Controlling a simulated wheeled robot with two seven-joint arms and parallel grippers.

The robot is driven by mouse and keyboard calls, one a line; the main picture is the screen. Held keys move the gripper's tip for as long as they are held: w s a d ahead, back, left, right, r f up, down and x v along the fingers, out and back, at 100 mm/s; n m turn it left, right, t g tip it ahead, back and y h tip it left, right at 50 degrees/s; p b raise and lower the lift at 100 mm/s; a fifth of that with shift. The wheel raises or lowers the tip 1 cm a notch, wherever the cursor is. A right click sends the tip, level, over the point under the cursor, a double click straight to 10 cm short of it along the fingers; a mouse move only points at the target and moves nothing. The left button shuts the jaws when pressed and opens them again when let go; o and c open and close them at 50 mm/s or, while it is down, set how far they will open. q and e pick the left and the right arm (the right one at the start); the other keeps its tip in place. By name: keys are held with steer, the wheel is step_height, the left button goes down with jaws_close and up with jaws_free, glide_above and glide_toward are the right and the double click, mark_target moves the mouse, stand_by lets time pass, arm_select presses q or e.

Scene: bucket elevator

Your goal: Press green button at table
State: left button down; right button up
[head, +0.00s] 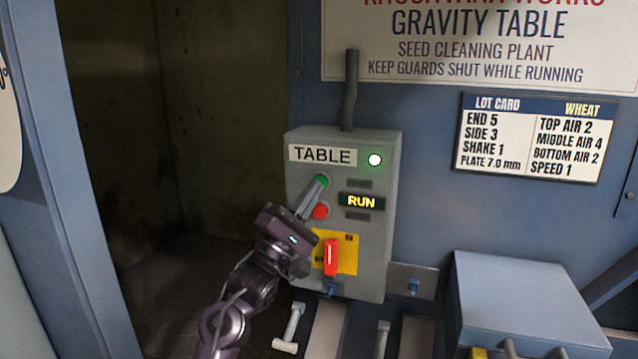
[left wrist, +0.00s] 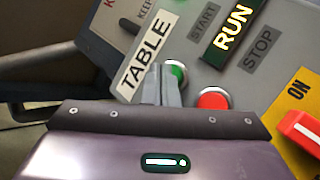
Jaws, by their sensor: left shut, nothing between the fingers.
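The grey control box (head: 381,215) labelled TABLE is on the blue wall in the head view. The green button (head: 321,179) is on its upper left face, partly hidden by my fingers; it also shows in the left wrist view (left wrist: 177,70). My left gripper (head: 318,184) is shut and empty, its fingertips at the green button. Whether they press it in, I cannot tell. The red button (head: 320,211) is just below the green one. A white-green lamp (head: 375,160) is lit at the top right, and the display (head: 361,202) reads RUN. My right gripper is not in view.
A red switch handle (head: 331,257) on a yellow plate (head: 348,252) is below the buttons, close to my left wrist. A lot card (head: 529,138) hangs at the right. A blue-grey box (head: 525,290) stands at the lower right. A dark opening (head: 215,120) is on the left.

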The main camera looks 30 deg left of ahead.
arm_select(q)
steer(key=shift+s+d, duration=0.15)
steer(key=shift+s, duration=0.35)
steer(key=shift+h, duration=0.3)
steer(key=s, duration=0.2)
steer(key=s+d, duration=0.1)
steer(key=s, duration=0.1)
steer(key=shift+s+p, duration=0.4)
stand_by(0.3)
